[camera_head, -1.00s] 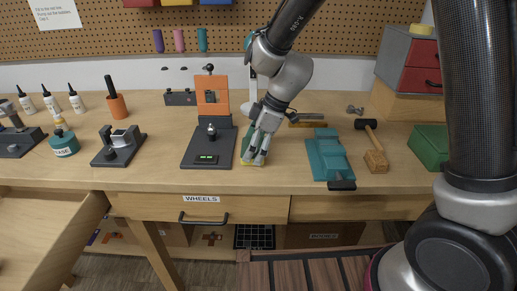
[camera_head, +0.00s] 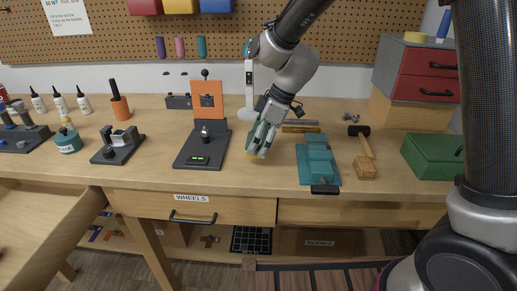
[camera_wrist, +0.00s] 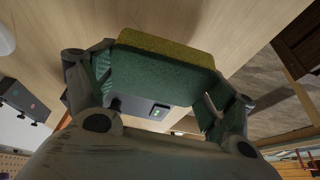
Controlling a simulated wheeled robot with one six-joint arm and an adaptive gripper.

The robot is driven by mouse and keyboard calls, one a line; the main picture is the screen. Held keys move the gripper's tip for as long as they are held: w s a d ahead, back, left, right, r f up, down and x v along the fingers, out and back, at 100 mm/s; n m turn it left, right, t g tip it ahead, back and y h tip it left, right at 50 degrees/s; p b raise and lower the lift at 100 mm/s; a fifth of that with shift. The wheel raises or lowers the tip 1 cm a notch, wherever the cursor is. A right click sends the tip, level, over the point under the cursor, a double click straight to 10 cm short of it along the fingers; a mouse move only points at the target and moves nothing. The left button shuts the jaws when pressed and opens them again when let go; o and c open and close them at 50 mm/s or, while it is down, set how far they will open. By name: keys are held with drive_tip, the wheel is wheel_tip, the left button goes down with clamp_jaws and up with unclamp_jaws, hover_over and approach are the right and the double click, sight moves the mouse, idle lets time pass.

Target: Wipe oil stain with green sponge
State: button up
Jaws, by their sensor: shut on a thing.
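My gripper (camera_head: 262,138) is low over the workbench, between the orange-backed stand and the teal vise. In the wrist view my gripper (camera_wrist: 158,88) is shut on the green sponge (camera_wrist: 165,72), with one finger on each side of it. The sponge has a dark green body and a yellowish face on the side away from my palm. In the head view only a small yellow edge of the sponge (camera_head: 250,155) shows below the fingers. I cannot tell whether it touches the bench top. No oil stain can be made out in these frames.
The orange-backed stand (camera_head: 208,100) is close on the left and the teal vise (camera_head: 318,160) on the right. A mallet (camera_head: 364,155) and a green box (camera_head: 433,155) lie farther right. The bench top (camera_head: 240,178) is bare near the front edge.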

drive_tip(key=shift+r, duration=2.25)
drive_tip(key=shift+s, duration=0.15)
